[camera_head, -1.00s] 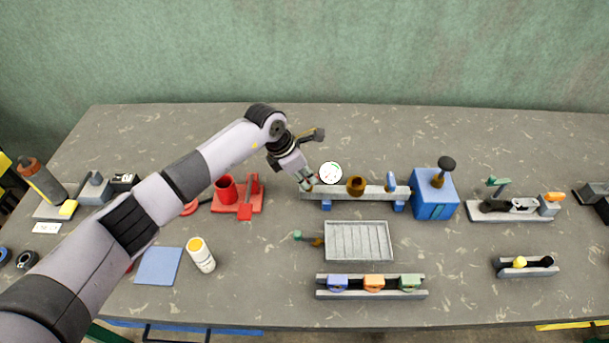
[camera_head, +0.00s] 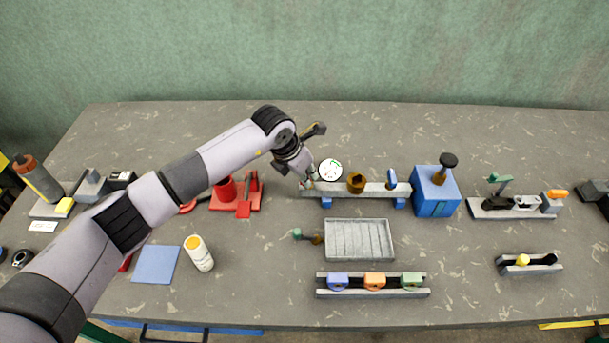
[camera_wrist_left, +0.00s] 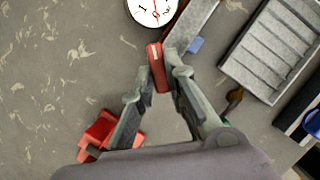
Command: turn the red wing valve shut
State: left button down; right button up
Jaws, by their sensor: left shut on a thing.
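The red wing valve (camera_wrist_left: 158,66) is a small red bar at the left end of a grey pipe rail (camera_head: 345,190), which also shows in the left wrist view (camera_wrist_left: 196,22). My left gripper (camera_head: 307,184) reaches down to that end of the rail. In the left wrist view its two fingers (camera_wrist_left: 160,76) are shut on the red wing, one on each side. The fingers hide much of the valve in the head view. A round white gauge (camera_head: 330,170) stands just right of the gripper. My right gripper is not in view.
A brass fitting (camera_head: 356,183) and a blue lever (camera_head: 391,181) sit farther along the rail, before a blue box (camera_head: 435,192). A grey ribbed tray (camera_head: 359,240) lies in front. A red stand (camera_head: 236,199) is to the left. The table behind the rail is clear.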

pick_arm(q)
jog(key=shift+d+f+n+t+b, duration=0.15)
jog(key=shift+n+t+b, duration=0.15)
jog(key=shift+n+b, duration=0.55)
jog(key=n+b, duration=0.1)
jog(key=n, duration=0.1)
jog(key=n+y+b, duration=0.1)
jog(key=n+b, duration=0.1)
jog(key=shift+s+d+t+y, duration=0.1)
jog(key=shift+d+t+y, duration=0.05)
jog(key=shift+t+y, duration=0.15)
jog(key=shift+s+d+n+y+b, duration=0.15)
jog(key=shift+n+y+b, duration=0.55)
jog(key=shift+n+b, duration=1.05)
jog(key=shift+r, duration=0.2)
jog(key=c, duration=1.6)
grip_release()
jog(key=v, duration=1.2)
jog(key=shift+f, duration=0.1)
